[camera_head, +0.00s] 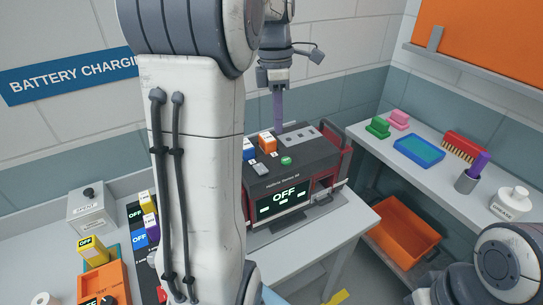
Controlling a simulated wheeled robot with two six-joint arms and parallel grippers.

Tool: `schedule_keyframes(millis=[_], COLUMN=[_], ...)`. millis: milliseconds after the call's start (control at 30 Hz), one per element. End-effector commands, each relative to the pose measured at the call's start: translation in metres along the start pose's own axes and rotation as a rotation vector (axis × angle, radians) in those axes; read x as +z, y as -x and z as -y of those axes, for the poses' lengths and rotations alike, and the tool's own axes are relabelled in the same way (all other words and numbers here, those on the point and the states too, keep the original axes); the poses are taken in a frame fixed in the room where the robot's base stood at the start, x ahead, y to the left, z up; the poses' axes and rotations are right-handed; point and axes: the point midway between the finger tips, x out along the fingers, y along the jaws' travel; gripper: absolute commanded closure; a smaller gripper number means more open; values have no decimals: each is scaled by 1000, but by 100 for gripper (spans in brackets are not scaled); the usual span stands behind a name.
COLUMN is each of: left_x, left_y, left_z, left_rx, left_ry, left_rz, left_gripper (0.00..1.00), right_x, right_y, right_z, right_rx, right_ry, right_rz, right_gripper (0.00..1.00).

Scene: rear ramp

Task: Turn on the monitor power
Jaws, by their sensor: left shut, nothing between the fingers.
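The monitor (263,186) is a dark box with a red-edged right side on a white table, and its front screen reads OFF. A green round button (286,160) sits on the front part of its top. An orange block (267,143) and a blue block (248,149) stand at its top left. My left gripper (278,124) is shut and empty, with its purple fingers pointing down at the back of the monitor's top; I cannot tell if they touch it. My left arm hides the monitor's left side. My right gripper is out of view; only part of my right arm shows.
Left of my arm are a grey box (88,208) and several chargers reading OFF.

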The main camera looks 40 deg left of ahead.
Motion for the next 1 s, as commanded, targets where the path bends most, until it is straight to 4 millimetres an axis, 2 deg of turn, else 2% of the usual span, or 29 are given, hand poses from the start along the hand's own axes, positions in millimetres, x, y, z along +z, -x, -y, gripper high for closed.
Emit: schedule_keyframes(millis=[33,100,200,633,767,1000], left_x=[-16,-30,-41,-42,-42,-41], left_y=[5,10,14,10,-4,-54], left_z=[-12,-21,-27,-27,-27,-26], left_rx=[-3,-7,-10,-12,-14,-17], left_ry=[121,245,339,358,357,357], left_rz=[4,6,7,7,6,5], left_gripper=[100,100,100,100,100,100], right_x=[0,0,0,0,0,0], right_y=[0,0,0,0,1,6], right_z=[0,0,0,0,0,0], right_rx=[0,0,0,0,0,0], right_ry=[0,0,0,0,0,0], right_rz=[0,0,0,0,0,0], right_gripper=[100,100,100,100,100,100])
